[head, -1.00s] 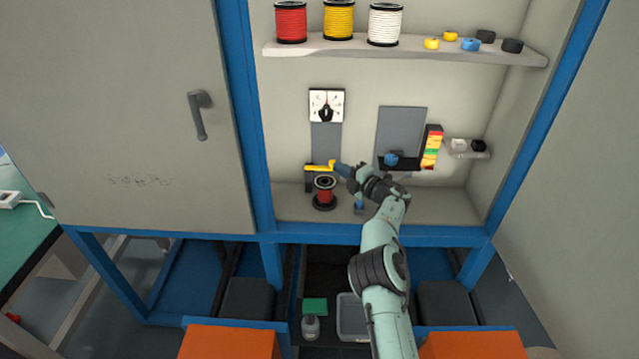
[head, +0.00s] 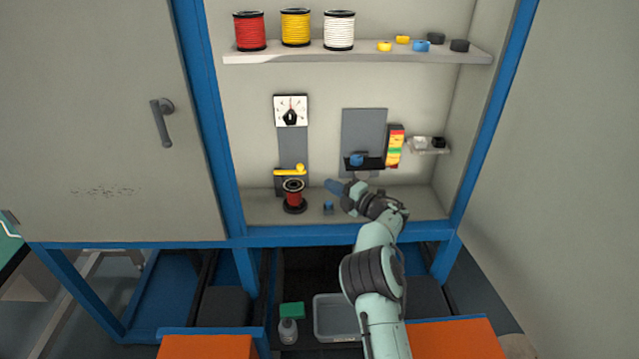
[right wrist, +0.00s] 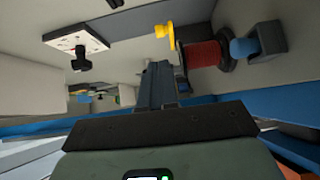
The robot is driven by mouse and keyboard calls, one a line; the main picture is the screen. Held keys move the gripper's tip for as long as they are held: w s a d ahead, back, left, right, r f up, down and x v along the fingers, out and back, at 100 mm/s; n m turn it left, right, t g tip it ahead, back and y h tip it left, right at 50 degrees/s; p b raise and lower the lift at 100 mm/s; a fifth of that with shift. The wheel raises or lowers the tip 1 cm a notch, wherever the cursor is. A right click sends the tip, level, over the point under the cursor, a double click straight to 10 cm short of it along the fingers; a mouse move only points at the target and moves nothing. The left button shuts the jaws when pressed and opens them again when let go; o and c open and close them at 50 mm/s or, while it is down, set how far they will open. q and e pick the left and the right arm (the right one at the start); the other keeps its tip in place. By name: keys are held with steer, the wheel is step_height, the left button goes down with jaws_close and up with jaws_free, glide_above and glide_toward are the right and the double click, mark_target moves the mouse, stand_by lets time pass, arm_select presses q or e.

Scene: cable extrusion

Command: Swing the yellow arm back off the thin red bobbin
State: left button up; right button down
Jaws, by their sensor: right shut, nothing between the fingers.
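The thin red bobbin (head: 293,198) stands upright on the cabinet floor. The yellow arm (head: 287,172) runs sideways just above and behind its top, with a round knob at its right end. I cannot tell whether it overlaps the bobbin. My right gripper (head: 332,186) is shut and empty, to the right of the bobbin and apart from the yellow arm. In the right wrist view, the shut fingers (right wrist: 157,75) point past the yellow arm (right wrist: 170,37) and red bobbin (right wrist: 204,54), which lie to their upper right. My left gripper is out of view.
A dial (head: 291,111) is on the back wall above the yellow arm. A small blue-topped block (head: 328,208) sits right of the bobbin, below my gripper. A shelf (head: 350,56) with large spools crosses above. The cabinet's blue front edge (head: 300,236) runs below.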

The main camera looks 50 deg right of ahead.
steer(key=shift+s+d+r, duration=0.1)
steer(key=shift+s+d, duration=0.05)
steer(key=shift+s, duration=0.5)
steer(key=shift+s+d, duration=0.1)
steer(key=shift+s, duration=0.55)
